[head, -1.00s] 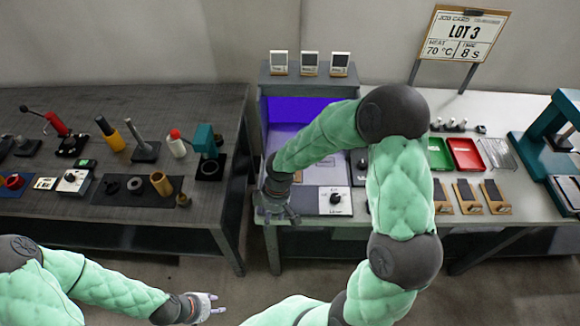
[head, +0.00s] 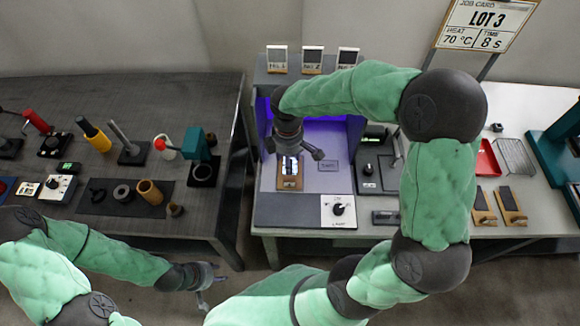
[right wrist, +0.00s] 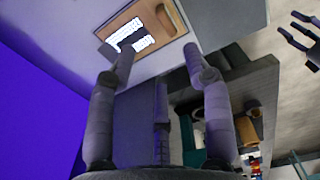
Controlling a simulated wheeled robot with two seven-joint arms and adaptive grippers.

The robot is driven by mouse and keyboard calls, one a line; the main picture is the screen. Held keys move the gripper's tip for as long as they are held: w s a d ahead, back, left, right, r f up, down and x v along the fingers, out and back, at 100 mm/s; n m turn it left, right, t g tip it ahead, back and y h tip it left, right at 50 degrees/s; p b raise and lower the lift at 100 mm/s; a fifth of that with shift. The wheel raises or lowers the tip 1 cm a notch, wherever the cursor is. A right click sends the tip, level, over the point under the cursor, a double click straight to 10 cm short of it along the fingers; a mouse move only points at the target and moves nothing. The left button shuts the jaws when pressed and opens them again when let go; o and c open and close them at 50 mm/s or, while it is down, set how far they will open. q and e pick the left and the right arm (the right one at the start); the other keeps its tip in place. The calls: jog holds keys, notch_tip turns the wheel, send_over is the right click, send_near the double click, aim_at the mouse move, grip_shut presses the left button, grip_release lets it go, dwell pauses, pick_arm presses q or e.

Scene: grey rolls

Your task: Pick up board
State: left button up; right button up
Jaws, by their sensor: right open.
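A wooden board (head: 289,172) with a white printed panel lies in the purple-lit booth, at its left. My right gripper (head: 293,148) is above it and partly hides its upper end. In the right wrist view the board (right wrist: 147,36) lies just beyond the two spread fingertips (right wrist: 157,60). That gripper is open and empty, and it does not hold the board. My left gripper (head: 207,285) hangs empty with fingers apart, low in front of the tables; it also shows in the right wrist view (right wrist: 300,38). Two similar wooden boards (head: 511,203) lie at the right.
The booth (head: 262,125) has a back wall behind the board and a dial panel (head: 338,210) in front. A black device (head: 372,172) stands right of it. A red tray (head: 487,158) and wire rack (head: 516,155) lie farther right. The left table (head: 110,225) holds several tools.

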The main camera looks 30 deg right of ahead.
aim_at(289, 179)
notch_tip(289, 179, down, 5)
jog(key=shift+s+f+b, duration=0.1)
jog(key=shift+s+b, duration=0.05)
jog(key=shift+b, duration=0.55)
jog(key=f, duration=0.1)
jog(key=f+b, duration=0.1)
jog(key=f, duration=0.1)
jog(key=f+b, duration=0.1)
jog(key=f, duration=0.1)
jog(key=shift+s, duration=0.35)
grip_shut()
